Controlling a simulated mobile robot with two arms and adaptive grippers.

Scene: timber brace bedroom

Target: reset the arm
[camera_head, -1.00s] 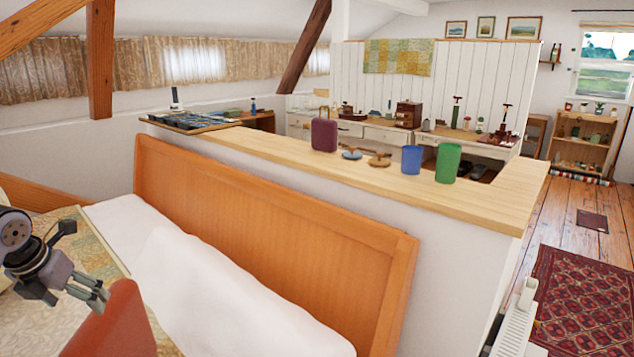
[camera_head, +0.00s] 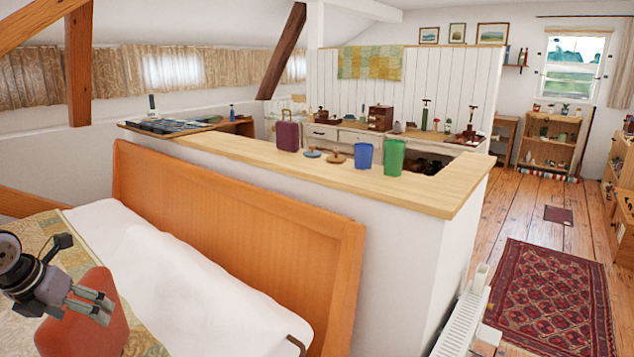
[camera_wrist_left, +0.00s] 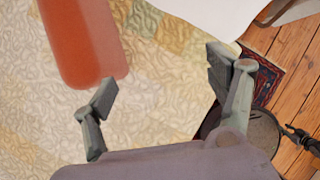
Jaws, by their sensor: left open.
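My left gripper (camera_head: 107,308) is at the lower left of the head view, over the bed. Its jaws are open and nothing is between them. In the wrist view the two fingers (camera_wrist_left: 163,88) stand wide apart over the patterned quilt (camera_wrist_left: 150,110). A rounded orange-red thing (camera_head: 92,335) lies behind the fingers in the head view. It also shows in the wrist view (camera_wrist_left: 82,40), past the left finger and apart from it; I cannot tell what it is. My right gripper is not seen in the head view.
The wooden bed panel (camera_head: 235,220) stands beyond the white bedding (camera_head: 180,285). Behind it is a half wall with a wooden top (camera_head: 430,192), holding a purple case (camera_head: 287,136), a blue cup (camera_head: 363,158) and a green cup (camera_head: 393,158). Open floor and a red rug (camera_head: 550,295) lie right.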

